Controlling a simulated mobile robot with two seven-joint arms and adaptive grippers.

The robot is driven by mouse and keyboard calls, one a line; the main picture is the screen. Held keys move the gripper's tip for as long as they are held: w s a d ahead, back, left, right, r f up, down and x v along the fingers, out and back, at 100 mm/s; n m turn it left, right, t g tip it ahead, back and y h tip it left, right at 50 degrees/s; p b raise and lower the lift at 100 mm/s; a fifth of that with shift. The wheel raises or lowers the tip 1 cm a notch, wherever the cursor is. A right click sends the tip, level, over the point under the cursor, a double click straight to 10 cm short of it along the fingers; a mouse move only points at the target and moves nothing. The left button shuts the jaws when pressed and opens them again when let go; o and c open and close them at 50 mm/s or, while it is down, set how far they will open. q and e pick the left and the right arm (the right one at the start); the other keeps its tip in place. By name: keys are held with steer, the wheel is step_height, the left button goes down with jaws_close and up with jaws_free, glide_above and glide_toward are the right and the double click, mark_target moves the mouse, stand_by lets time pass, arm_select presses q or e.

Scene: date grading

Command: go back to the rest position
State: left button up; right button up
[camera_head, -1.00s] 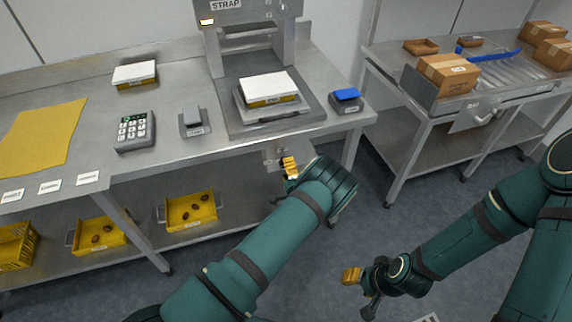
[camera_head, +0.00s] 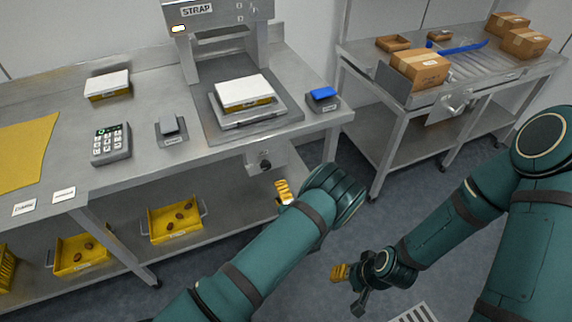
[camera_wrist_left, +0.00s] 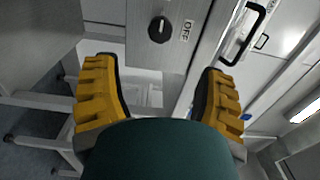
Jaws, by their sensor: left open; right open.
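My left gripper (camera_head: 284,193) is in front of the steel table's front edge, below the strapping machine (camera_head: 230,45). In the left wrist view its yellow fingers (camera_wrist_left: 158,95) are spread wide with nothing between them. Beyond them is a panel with a dark round knob (camera_wrist_left: 159,29) and an OFF label; the same knob (camera_head: 265,166) shows in the head view, apart from the gripper. My right gripper (camera_head: 345,285) hangs low over the floor at the lower right, with no object seen in it. Its far finger is partly hidden.
A white-topped box (camera_head: 244,91) sits on the machine's plate. A keypad (camera_head: 110,144), a blue-topped block (camera_head: 322,94) and another box (camera_head: 107,86) stand on the table. Yellow crates with dates (camera_head: 152,237) are on the lower shelf. A roller table with cartons (camera_head: 420,68) stands right. Floor between is clear.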

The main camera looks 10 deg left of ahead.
arm_select(q)
steer(key=s+a+f+n+g+h, duration=0.1)
steer(key=s+a+f+n+g, duration=0.25)
steer(key=s+g, duration=0.55)
steer(key=s+a+f+n+g, duration=0.2)
steer(key=s+a+f+g, duration=0.4)
steer(key=s, duration=0.5)
steer(key=s+d+r+n+g+h, duration=0.3)
steer(key=s+d+g+h, duration=0.2)
steer(key=s+d+h, duration=0.35)
steer(key=w+d+r+n+t+h, duration=0.3)
steer(key=r+t, duration=0.3)
steer(key=r, duration=0.2)
steer(key=shift+d+n+t+h, duration=0.3)
steer(key=shift+d+n+h, duration=0.25)
steer(key=shift+h, duration=0.2)
